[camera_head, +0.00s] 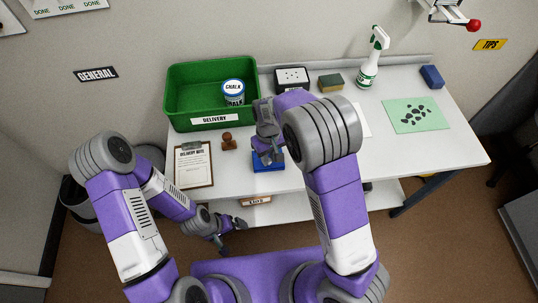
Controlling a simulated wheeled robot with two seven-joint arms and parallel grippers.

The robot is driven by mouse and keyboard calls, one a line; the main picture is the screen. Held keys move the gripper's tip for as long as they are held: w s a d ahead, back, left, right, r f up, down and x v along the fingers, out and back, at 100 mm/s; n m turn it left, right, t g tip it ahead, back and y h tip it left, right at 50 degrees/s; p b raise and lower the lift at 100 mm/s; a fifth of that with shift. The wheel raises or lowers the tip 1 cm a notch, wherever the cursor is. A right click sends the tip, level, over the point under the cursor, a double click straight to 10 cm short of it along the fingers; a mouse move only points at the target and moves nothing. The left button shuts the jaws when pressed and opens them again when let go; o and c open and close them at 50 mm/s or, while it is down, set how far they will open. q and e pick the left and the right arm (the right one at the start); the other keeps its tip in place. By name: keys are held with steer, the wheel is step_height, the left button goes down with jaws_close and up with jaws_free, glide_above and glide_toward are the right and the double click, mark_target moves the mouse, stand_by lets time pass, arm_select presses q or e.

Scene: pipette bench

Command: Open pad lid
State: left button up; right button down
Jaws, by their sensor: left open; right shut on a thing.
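The blue pad (270,166) sits near the front edge of the white table. My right gripper (268,156) is right over it, pointing down, and is shut on what looks like the pad's lid. The fingers and wrist hide much of the pad, so how far the lid is raised cannot be told. My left gripper (238,224) is open and empty, low in front of the table's front edge.
A wooden stamp (229,142) and a clipboard (193,165) lie left of the pad. Behind are a green delivery bin (183,110) with a chalk tub (233,92), a black-framed box (291,79), a sponge (330,83) and a spray bottle (370,62). The front right of the table is clear.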

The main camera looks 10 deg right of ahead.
steer(key=g+p, duration=0.1)
steer(key=p, duration=0.1)
steer(key=w+r+g+p, duration=0.1)
steer(key=p, duration=0.1)
steer(key=shift+w+r+g, duration=0.3)
steer(key=shift+g, duration=0.1)
steer(key=shift+w+r+g+p, duration=0.15)
steer(key=shift+w+g+p, duration=0.3)
steer(key=shift+g+p, duration=0.35)
steer(key=shift+w+r+g, duration=0.15)
steer(key=shift+w+g, duration=0.3)
steer(key=shift+g, duration=0.25)
steer(key=c, duration=1)
jaws_free()
steer(key=shift+p+v, duration=0.3)
steer(key=shift+v, duration=3.45)
steer(key=shift+w, duration=0.1)
